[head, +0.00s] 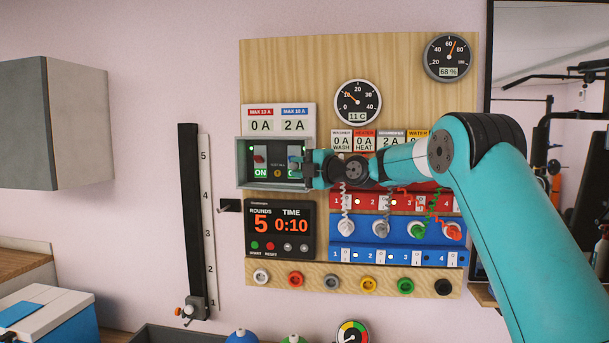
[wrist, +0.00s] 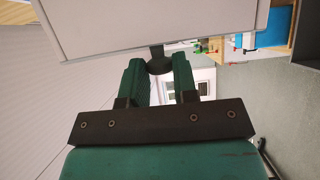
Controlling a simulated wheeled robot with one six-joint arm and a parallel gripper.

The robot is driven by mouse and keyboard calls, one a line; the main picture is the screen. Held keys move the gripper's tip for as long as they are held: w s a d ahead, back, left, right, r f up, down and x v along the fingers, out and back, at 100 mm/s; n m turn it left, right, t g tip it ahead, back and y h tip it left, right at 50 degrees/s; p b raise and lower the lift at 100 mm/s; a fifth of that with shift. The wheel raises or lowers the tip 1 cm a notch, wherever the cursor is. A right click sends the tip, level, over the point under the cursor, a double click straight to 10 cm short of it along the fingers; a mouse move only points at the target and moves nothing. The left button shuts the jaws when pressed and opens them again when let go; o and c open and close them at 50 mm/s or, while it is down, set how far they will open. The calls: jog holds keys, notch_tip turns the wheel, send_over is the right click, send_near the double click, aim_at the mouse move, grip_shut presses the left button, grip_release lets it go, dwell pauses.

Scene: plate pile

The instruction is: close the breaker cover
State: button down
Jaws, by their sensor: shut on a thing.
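The breaker box (head: 242,165) is a grey frame on the upper left of the wooden board. Its inside shows in the head view, with a left switch (head: 260,160) over a green ON label and another ON label at right, partly behind my gripper. My gripper (head: 308,168) is at the right side of the box. In the wrist view its green fingers (wrist: 159,72) are shut on a dark tab (wrist: 160,58) at the edge of a pale panel (wrist: 150,28), which looks like the breaker cover. How far the cover stands open is hard to tell.
A round-timer panel (head: 280,229) sits just below the box, and red and blue socket strips (head: 398,232) with coiled cords lie below my wrist. Two gauges (head: 358,103) are above.

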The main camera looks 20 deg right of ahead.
jog(key=shift+w+a+r, duration=0.1)
jog(key=shift+a+r, duration=0.05)
dwell(0.3)
jog(key=c, duration=0.9)
grip_release()
jog(key=shift+w+a, duration=0.15)
jog(key=shift+d, duration=0.25)
jog(key=shift+s+d+f+b, duration=0.15)
jog(key=shift+s+f+b, duration=0.1)
jog(key=shift+s+b, duration=0.1)
jog(key=b+v, duration=0.8)
jog(key=v, duration=0.8)
jog(key=shift+s+d, duration=0.25)
jog(key=shift+s, duration=0.05)
jog(key=shift+r, duration=0.15)
